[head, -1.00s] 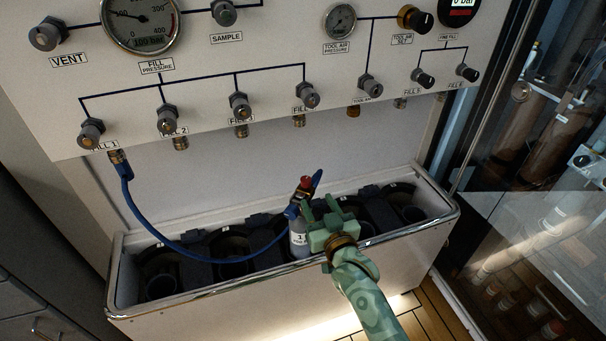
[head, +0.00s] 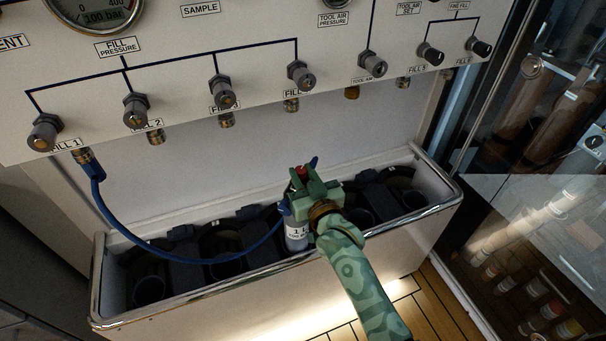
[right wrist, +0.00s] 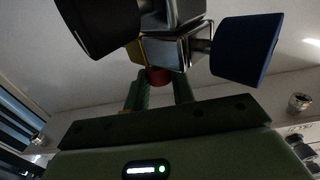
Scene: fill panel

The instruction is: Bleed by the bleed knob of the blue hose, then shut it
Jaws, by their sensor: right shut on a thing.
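The blue hose (head: 163,254) hangs from the FILL 1 outlet (head: 83,155) and curves down to a fitting on top of a grey bottle (head: 296,237) marked 1. A small red knob (head: 301,170) sits on the fitting; I take it as the bleed knob. My right gripper (head: 304,180) is shut on it from the right, its fingers partly hiding the fitting. In the right wrist view the red knob (right wrist: 158,76) shows between the fingers, with a blue knob (right wrist: 247,48) and a black part (right wrist: 97,24) beyond. My left gripper is out of view.
The bottle stands in a white trough (head: 210,286) with several dark round holders. Above is the white panel (head: 180,60) with several grey valve knobs and a fill pressure gauge (head: 97,12). A glass door (head: 530,200) stands at the right.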

